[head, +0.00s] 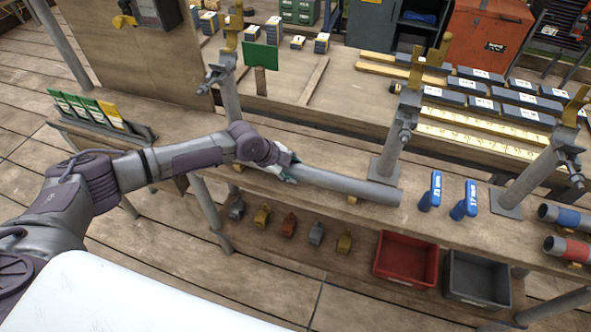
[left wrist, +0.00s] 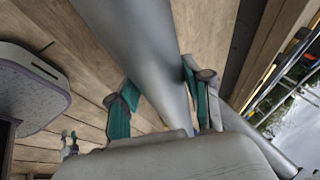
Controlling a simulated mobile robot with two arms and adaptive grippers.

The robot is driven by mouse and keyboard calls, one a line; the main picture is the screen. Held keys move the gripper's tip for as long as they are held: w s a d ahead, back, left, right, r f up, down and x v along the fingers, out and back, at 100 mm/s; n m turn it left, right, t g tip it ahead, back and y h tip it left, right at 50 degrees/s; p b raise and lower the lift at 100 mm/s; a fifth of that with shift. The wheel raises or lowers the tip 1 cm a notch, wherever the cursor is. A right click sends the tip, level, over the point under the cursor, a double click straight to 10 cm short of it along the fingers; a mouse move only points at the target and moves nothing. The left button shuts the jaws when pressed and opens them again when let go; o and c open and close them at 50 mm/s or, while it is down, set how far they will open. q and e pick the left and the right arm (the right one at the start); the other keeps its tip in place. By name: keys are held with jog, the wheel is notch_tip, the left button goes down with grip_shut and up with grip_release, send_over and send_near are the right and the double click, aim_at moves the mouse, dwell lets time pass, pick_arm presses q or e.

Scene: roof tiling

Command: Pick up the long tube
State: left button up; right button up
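The long tube (head: 348,184) is a thick grey pipe lying along the front bench, low over a small yellow block. My left gripper (head: 289,167) is at its left end, with green fingers on both sides of it. In the left wrist view the tube (left wrist: 140,45) runs between the two fingers (left wrist: 158,85), and their tips press against its sides. The tube's far end is hidden behind the gripper.
Upright posts with yellow brackets (head: 402,125) stand close behind the tube and beside its right end. Blue-handled tools (head: 433,190) and banded pipes (head: 566,217) lie to the right. A red bin (head: 407,258) and a grey bin (head: 478,278) sit on the lower shelf.

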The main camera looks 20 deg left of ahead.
aim_at(292, 165)
pick_arm(q)
grip_shut()
jog(key=shift+w+r, duration=0.15)
jog(key=shift+r, duration=0.1)
jog(key=shift+r, duration=0.95)
jog(key=shift+r+b, duration=0.4)
jog(key=shift+r, duration=0.55)
jog(key=s+d+r+b, duration=0.1)
jog(key=s+d+r, duration=0.5)
jog(key=d, duration=0.4)
jog(key=shift+s+r, duration=0.15)
jog(key=shift+r, duration=0.35)
